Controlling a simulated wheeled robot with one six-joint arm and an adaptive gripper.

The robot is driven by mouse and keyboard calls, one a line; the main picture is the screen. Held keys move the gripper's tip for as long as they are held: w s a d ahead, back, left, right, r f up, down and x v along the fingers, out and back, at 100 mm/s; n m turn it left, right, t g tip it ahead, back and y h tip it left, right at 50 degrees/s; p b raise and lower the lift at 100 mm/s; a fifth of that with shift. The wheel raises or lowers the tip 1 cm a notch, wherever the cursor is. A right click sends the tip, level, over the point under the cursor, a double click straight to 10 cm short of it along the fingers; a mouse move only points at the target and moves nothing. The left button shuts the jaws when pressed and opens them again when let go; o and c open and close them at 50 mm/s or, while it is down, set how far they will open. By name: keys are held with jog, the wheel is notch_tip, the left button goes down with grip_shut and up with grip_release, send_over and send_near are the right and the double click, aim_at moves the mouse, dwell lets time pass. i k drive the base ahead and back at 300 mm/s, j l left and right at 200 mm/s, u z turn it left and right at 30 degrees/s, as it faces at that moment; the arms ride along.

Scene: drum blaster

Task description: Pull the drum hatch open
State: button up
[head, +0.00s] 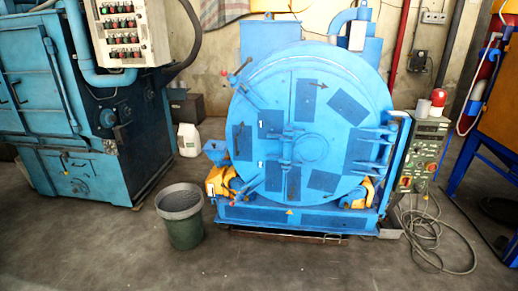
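The blue drum blaster (356,97) stands in the middle of the head view. Its large round front hatch (335,83) faces me and looks shut, flush with the drum. Darker blue rectangular patches and a vertical bar with a latch-like fitting (287,147) are on its face. Red-tipped levers (240,68) stick out at its upper left edge, with more levers at the lower left. Hinge-like brackets (385,132) sit at its right edge. My gripper is not in view.
A dark green bucket (184,229) stands on the floor in front left of the drum. A control box (421,155) with loose cables (432,240) is at the right. A blue machine (60,120) fills the left. The floor directly in front is clear.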

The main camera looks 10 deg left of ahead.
aim_at(258, 147)
jog(key=i+j, duration=1.25)
jog(key=i, duration=0.15)
jog(key=i+j, duration=1.3)
jog(key=i, duration=0.05)
